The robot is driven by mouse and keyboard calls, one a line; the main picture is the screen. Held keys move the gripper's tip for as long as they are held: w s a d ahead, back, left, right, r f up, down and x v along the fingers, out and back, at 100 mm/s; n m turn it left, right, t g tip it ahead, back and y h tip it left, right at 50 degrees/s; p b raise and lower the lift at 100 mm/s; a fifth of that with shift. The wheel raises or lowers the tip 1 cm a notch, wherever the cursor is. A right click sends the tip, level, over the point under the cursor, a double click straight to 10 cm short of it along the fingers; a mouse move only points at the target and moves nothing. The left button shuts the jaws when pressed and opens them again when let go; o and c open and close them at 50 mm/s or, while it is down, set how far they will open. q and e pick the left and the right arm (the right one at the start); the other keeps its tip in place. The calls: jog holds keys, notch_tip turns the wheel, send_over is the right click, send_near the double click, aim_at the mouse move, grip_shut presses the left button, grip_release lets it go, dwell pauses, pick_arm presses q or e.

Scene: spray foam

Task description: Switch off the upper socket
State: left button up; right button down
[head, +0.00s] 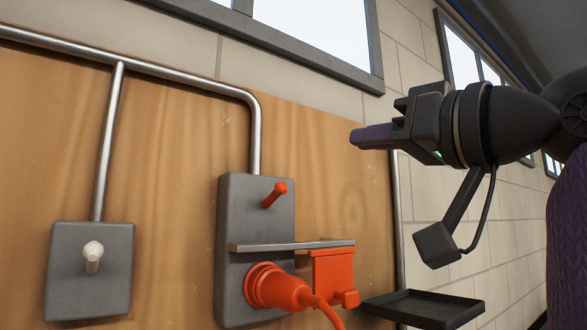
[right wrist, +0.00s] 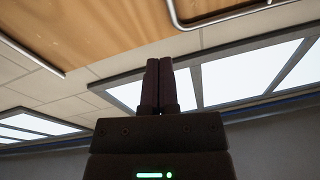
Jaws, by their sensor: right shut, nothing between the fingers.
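The upper socket is a grey wall box (head: 234,200) with a red lever switch (head: 275,194) on its upper part, the lever tilted up to the right. A red plug (head: 275,288) with a cable sits in its lower part, below a metal bar (head: 290,245). My right gripper (head: 354,136) is shut and empty, up and to the right of the lever and apart from it. In the right wrist view its two fingers (right wrist: 158,82) lie together. The wrist view does not show the socket. My left gripper is not in view.
A second grey box (head: 90,270) with a white lever (head: 93,252) is at the left. A red flap (head: 332,272) hangs beside the plug. A black tray (head: 425,308) juts out at the lower right. Metal pipes (head: 108,140) run along the wooden board (head: 170,150).

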jog(key=s, duration=0.2)
notch_tip(320, 180, up, 2)
jog(key=p, duration=0.7)
send_over(274, 196)
jog(key=s+d, duration=0.4)
jog(key=d, duration=0.1)
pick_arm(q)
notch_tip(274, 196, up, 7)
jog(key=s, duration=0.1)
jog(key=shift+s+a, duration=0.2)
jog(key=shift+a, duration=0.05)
pick_arm(e)
jog(key=f, duration=0.1)
jog(key=w+a+f, duration=0.1)
jog(key=a+f, duration=0.1)
jog(key=f, duration=0.1)
jog(key=shift+w+f, duration=0.1)
jog(key=shift+w, duration=0.2)
